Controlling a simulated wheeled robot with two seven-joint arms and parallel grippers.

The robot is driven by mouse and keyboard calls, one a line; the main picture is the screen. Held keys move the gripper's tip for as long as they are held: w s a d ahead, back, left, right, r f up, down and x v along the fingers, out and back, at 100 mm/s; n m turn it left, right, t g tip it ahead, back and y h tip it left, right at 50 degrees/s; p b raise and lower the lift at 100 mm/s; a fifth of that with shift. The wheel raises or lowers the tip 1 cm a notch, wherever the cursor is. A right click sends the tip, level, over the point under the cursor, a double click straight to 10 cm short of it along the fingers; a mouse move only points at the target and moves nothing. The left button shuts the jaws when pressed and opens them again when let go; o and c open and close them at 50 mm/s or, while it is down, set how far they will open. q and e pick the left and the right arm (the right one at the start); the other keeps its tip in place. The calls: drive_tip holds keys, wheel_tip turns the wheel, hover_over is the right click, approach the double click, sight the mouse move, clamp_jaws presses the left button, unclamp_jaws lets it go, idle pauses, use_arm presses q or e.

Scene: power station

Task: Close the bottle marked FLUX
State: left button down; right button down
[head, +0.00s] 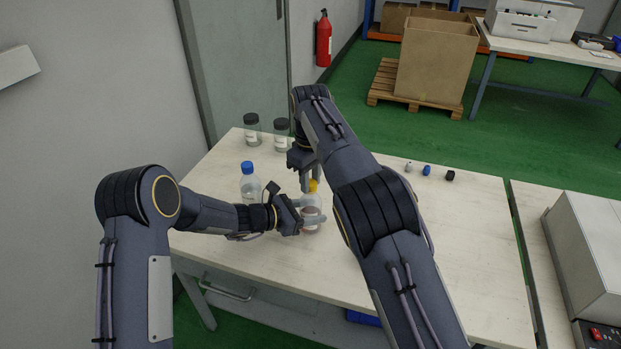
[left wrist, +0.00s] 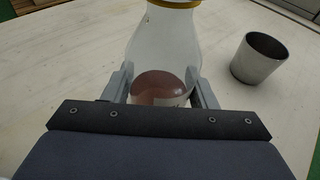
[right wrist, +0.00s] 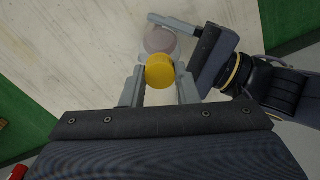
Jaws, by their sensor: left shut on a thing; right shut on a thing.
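A clear bottle (head: 312,213) with reddish-brown contents stands upright on the pale table. My left gripper (left wrist: 160,88) is shut around its body from the side; the bottle's lower part (left wrist: 160,87) shows between the fingers. A yellow cap (right wrist: 160,71) is at the bottle's mouth. My right gripper (right wrist: 160,84) is shut on this cap from above. The cap also shows in the head view (head: 313,186), partly behind my right arm. Whether the cap is seated cannot be told. No FLUX lettering is readable.
A blue-capped bottle (head: 249,185) stands left of the held bottle. Two dark-lidded jars (head: 252,131) (head: 281,135) are at the back. Small white (head: 408,166), blue (head: 427,170) and black (head: 450,175) pieces lie right. A metal cup (left wrist: 258,58) stands nearby.

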drive_tip(key=m, duration=0.9)
drive_tip(key=shift+m, duration=0.4)
drive_tip(key=m, duration=1)
drive_tip(key=shift+m, duration=0.4)
drive_tip(key=c, duration=1)
unclamp_jaws()
drive_tip(key=shift+c, duration=0.2)
drive_tip(key=shift+r, duration=3.7)
